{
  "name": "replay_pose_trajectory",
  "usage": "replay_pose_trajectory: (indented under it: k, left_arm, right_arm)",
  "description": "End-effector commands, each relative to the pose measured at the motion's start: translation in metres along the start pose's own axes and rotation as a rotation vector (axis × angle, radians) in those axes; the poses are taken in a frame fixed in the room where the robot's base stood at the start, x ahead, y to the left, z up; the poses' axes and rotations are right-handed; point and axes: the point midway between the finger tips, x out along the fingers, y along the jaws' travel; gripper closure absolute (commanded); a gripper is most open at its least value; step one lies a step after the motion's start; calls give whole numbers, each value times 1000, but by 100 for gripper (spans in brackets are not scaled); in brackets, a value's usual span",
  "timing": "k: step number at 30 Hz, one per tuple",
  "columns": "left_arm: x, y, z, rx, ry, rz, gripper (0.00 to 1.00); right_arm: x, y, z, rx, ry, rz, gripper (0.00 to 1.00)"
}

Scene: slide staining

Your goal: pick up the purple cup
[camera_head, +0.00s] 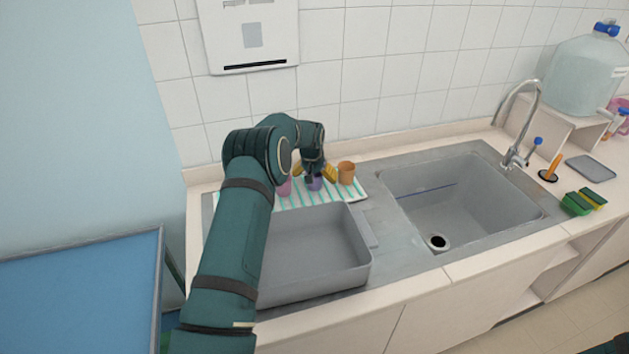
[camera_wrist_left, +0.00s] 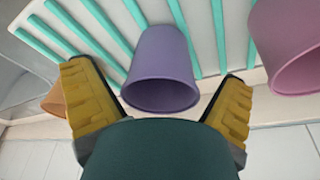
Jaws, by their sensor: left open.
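The purple cup (camera_head: 314,184) stands on a green-and-white striped mat (camera_head: 310,199) behind the grey basin, partly hidden by my left gripper in the head view. My left gripper (camera_head: 320,174) has yellow fingers and is at the cup. In the left wrist view the purple cup (camera_wrist_left: 161,68) lies between the two spread yellow fingers of the gripper (camera_wrist_left: 160,105), with a gap seen on each side. The gripper is open and not closed on the cup. My right gripper is not in view.
A pink cup (camera_head: 284,187) stands left of the purple cup and an orange cup (camera_head: 346,172) stands right of it, both close by. A grey basin (camera_head: 325,283) is in front. The sink (camera_head: 455,205) with a faucet (camera_head: 517,150) is to the right.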

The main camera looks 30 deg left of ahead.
Motion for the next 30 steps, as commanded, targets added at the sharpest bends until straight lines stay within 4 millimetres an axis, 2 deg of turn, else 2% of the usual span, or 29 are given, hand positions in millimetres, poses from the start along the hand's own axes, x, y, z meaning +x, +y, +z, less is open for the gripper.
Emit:
replay_pose_trajectory:
  k: [3,5,6,7,9,24,27,30]
  left_arm:
    - [0,0,0,0,0,0,2]
    - [0,0,0,0,0,0,23]
    - [0,0,0,0,0,0,37]
    - [0,0,0,0,0,0,45]
    - [0,0,0,0,0,0,50]
    - [-1,0,0,0,0,0,55]
    - [-7,0,-2,0,2,0,55]
    - [-21,0,-6,0,4,-1,55]
  right_arm:
    - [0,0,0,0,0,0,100]
    - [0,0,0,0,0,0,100]
    - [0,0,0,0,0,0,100]
    - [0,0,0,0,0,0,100]
    - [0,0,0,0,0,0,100]
    - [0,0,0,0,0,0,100]
    - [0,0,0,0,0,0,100]
    - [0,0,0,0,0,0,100]
